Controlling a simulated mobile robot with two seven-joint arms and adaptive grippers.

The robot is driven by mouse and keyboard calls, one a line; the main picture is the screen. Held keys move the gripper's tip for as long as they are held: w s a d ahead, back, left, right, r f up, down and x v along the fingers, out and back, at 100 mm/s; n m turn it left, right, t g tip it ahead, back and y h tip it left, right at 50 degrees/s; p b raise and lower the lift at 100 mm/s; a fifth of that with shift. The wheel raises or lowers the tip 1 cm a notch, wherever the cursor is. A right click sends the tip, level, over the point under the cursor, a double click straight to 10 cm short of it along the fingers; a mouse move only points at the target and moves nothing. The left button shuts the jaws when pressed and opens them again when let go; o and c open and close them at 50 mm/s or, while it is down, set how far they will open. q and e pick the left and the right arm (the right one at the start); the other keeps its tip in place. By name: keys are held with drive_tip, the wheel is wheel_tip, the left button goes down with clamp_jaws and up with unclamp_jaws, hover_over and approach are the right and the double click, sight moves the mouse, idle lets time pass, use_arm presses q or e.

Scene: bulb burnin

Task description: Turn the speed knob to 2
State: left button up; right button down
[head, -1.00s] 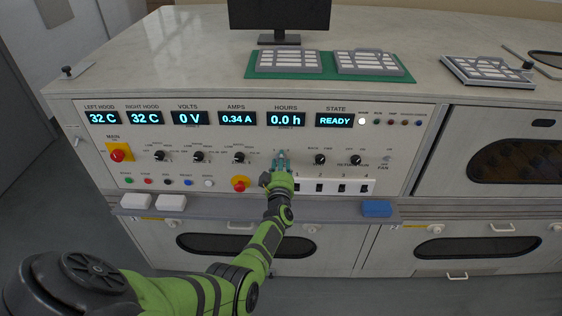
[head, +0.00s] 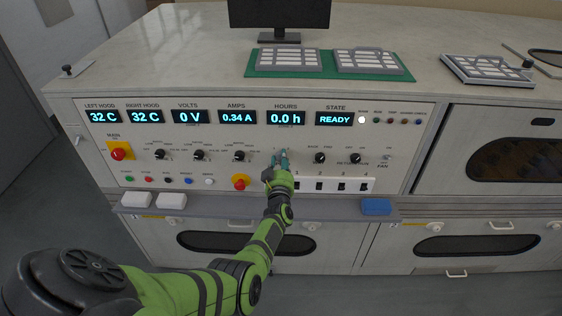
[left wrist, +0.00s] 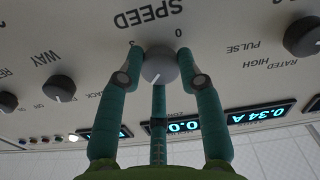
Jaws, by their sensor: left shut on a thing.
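The speed knob (left wrist: 160,65) is a grey round knob below the upside-down word SPEED in the left wrist view. A small 0 shows near it on the panel. A pale mark shows on the knob's face, but I cannot read which number it points at. My left gripper (left wrist: 162,72) has its teal fingers on either side of the knob, closed on it. In the head view my left gripper (head: 280,160) is at the panel under the HOURS display and hides most of the knob. My right gripper is in neither view.
The control panel (head: 225,140) carries other black knobs, a red main switch (head: 117,153), a red button (head: 240,183) and a row of switches (head: 330,185). Under it a grey ledge (head: 300,207) holds white blocks and a blue block (head: 376,206).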

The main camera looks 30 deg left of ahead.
use_arm(q)
drive_tip(key=o, duration=1.1)
drive_tip(key=shift+o, duration=0.2)
drive_tip(key=v, duration=0.7)
drive_tip(key=shift+s, duration=0.25)
drive_tip(key=shift+d, duration=0.1)
drive_tip(key=s+d+f+m+g+h, duration=0.25)
drive_tip(key=s+d+f, duration=0.3)
drive_tip(key=f, duration=0.45)
drive_tip(key=s+d+f+m+g+h+b, duration=0.1)
drive_tip(key=s+d+f+m+h, duration=0.25)
drive_tip(key=s+f, duration=0.4)
drive_tip(key=s+d+f+m+g+h, duration=0.25)
drive_tip(key=s+d+f, duration=0.25)
drive_tip(key=f, duration=0.7)
drive_tip(key=s+f+m+g, duration=0.1)
drive_tip(key=s+f, duration=0.3)
drive_tip(key=s, duration=0.7)
drive_tip(key=s+f+g, duration=0.4)
drive_tip(key=s, duration=0.7)
drive_tip(key=s+f+m+g+h, duration=0.1)
drive_tip(key=s+f+g, duration=0.2)
drive_tip(key=s, duration=0.7)
drive_tip(key=shift+s+f+m+b, duration=0.35)
drive_tip(key=shift+s+f+b, duration=0.05)
drive_tip(key=shift+f, duration=0.3)
